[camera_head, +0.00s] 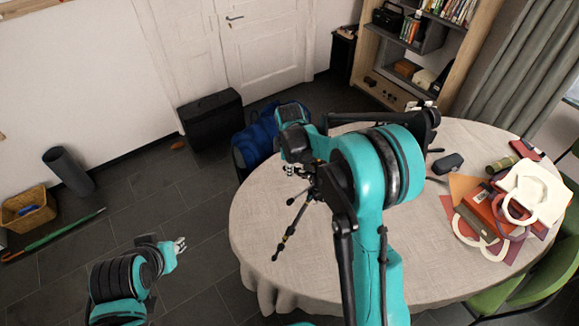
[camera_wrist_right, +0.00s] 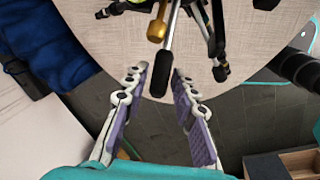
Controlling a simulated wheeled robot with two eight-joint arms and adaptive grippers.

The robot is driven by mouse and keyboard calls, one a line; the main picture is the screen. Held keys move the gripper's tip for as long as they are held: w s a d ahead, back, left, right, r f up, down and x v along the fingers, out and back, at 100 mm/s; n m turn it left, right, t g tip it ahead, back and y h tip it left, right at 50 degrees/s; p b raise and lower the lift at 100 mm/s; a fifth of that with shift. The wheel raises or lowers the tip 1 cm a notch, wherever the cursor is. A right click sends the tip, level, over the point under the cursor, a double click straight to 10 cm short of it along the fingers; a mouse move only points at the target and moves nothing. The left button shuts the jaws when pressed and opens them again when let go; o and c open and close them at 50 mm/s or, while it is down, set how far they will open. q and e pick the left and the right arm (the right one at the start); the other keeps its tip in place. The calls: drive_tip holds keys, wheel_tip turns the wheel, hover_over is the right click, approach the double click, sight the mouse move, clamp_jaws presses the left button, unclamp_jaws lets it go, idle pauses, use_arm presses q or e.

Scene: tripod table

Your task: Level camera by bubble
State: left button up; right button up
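The tripod (camera_head: 285,240) stands on the round table, with its thin black legs spread; my right arm covers most of it in the head view. In the right wrist view, its black handle (camera_wrist_right: 170,50) points toward my right gripper (camera_wrist_right: 160,76), beside a gold knob (camera_wrist_right: 156,30). My right gripper is open, with the handle's end in line with the gap between its fingertips and no visible contact. No camera or bubble level can be made out. My left gripper (camera_head: 179,244) is off the table at lower left, away from the tripod; its finger opening is too small to judge.
The round table (camera_head: 258,215) has a pale cloth. Bags and books (camera_head: 490,212), a dark case (camera_head: 447,163) and a green cylinder (camera_head: 501,165) lie on its right side. A green chair (camera_head: 530,280) is at right, a blue item (camera_head: 258,135) behind the table.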

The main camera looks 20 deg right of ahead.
clamp_jaws()
drive_tip(key=shift+f, duration=0.15)
wheel_tip(320, 180, down, 8)
drive_tip(key=a+g+h+b, duration=0.1)
drive_tip(key=h+b, duration=0.6)
drive_tip(key=b, duration=0.2)
drive_tip(key=shift+a+r+n+h, duration=0.15)
drive_tip(key=shift+r+n+h, duration=0.05)
drive_tip(key=shift+n+h, duration=0.1)
drive_tip(key=shift+w+b, duration=0.1)
drive_tip(key=shift+b, duration=0.25)
